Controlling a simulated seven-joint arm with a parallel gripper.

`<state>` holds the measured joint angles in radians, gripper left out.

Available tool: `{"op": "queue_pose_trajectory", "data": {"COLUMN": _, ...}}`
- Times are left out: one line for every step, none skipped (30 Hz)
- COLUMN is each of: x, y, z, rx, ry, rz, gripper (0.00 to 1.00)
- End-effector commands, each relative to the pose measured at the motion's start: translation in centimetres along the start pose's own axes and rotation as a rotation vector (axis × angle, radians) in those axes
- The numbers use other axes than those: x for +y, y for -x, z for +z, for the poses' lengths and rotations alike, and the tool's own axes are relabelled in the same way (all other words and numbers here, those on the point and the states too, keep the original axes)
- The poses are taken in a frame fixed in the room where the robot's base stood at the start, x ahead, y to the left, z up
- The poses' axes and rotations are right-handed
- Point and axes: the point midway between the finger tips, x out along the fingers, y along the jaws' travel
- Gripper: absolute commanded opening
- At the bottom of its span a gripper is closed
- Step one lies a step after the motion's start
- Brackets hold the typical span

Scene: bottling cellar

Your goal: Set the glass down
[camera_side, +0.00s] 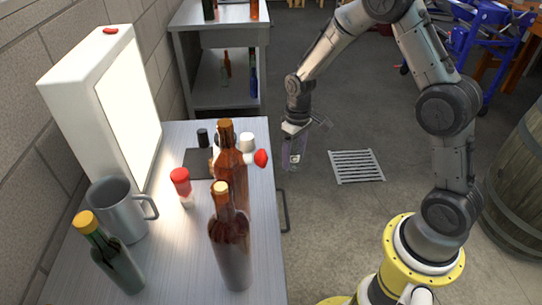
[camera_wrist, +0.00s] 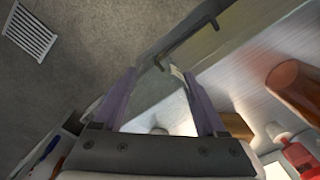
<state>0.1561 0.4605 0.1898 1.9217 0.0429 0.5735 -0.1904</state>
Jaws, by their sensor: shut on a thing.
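My gripper (camera_side: 293,148) is shut on a clear drinking glass (camera_side: 294,162) and holds it up in the air. In the side view they appear just right of the far right edge of the metal table (camera_side: 180,262), with floor behind them. In the wrist view my gripper (camera_wrist: 160,103) has its two purple-tinted fingers on either side of the see-through glass (camera_wrist: 158,88). The table edge runs slantwise behind it. The glass's outline is faint, and I cannot tell its exact height above the table.
The table bears a brown bottle (camera_side: 230,245), another brown bottle (camera_side: 229,165), a green bottle (camera_side: 117,262), a grey mug (camera_side: 120,212), a red-capped shaker (camera_side: 182,185) and a light box (camera_side: 105,105). A dark mat (camera_side: 198,165) lies near the far end. A barrel (camera_side: 515,180) stands right.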

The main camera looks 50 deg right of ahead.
Motion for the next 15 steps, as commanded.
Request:
{"op": "queue_pose_trajectory", "data": {"x": 0.4, "y": 0.0, "z": 0.0, "rx": 0.0, "ry": 0.0, "rz": 0.0, "gripper": 0.16}}
{"op": "queue_pose_trajectory", "data": {"x": 0.2, "y": 0.0, "z": 0.0, "rx": 0.0, "ry": 0.002, "rz": 0.0, "gripper": 0.16}}
{"op": "queue_pose_trajectory", "data": {"x": -0.3, "y": 0.0, "z": 0.0, "rx": 0.0, "ry": 0.005, "rz": 0.0, "gripper": 0.16}}
{"op": "queue_pose_trajectory", "data": {"x": -1.0, "y": 0.0, "z": -0.1, "rx": 0.0, "ry": 0.007, "rz": 0.0, "gripper": 0.16}}
{"op": "queue_pose_trajectory", "data": {"x": -1.6, "y": 0.0, "z": -0.1, "rx": 0.0, "ry": 0.009, "rz": 0.0, "gripper": 0.16}}
{"op": "queue_pose_trajectory", "data": {"x": -2.6, "y": -0.1, "z": -0.1, "rx": -0.001, "ry": 0.01, "rz": 0.0, "gripper": 0.16}}
{"op": "queue_pose_trajectory", "data": {"x": -3.3, "y": -0.1, "z": 0.0, "rx": 0.0, "ry": 0.01, "rz": 0.0, "gripper": 0.16}}
{"op": "queue_pose_trajectory", "data": {"x": -3.9, "y": -0.1, "z": 0.0, "rx": 0.0, "ry": 0.009, "rz": 0.0, "gripper": 0.16}}
{"op": "queue_pose_trajectory", "data": {"x": -4.6, "y": -0.1, "z": 0.0, "rx": 0.001, "ry": 0.008, "rz": 0.0, "gripper": 0.16}}
{"op": "queue_pose_trajectory", "data": {"x": -5.0, "y": -0.1, "z": 0.0, "rx": 0.001, "ry": 0.007, "rz": 0.0, "gripper": 0.16}}
{"op": "queue_pose_trajectory", "data": {"x": -5.3, "y": -0.1, "z": 0.0, "rx": 0.001, "ry": 0.006, "rz": 0.0, "gripper": 0.16}}
{"op": "queue_pose_trajectory", "data": {"x": -5.6, "y": -0.1, "z": 0.1, "rx": 0.001, "ry": 0.005, "rz": 0.0, "gripper": 0.16}}
{"op": "queue_pose_trajectory", "data": {"x": -5.7, "y": -0.1, "z": 0.1, "rx": 0.001, "ry": 0.004, "rz": 0.0, "gripper": 0.16}}
{"op": "queue_pose_trajectory", "data": {"x": -5.7, "y": -0.1, "z": 0.1, "rx": 0.001, "ry": 0.003, "rz": 0.0, "gripper": 0.16}}
{"op": "queue_pose_trajectory", "data": {"x": -5.7, "y": -0.1, "z": 0.1, "rx": 0.001, "ry": 0.002, "rz": 0.0, "gripper": 0.16}}
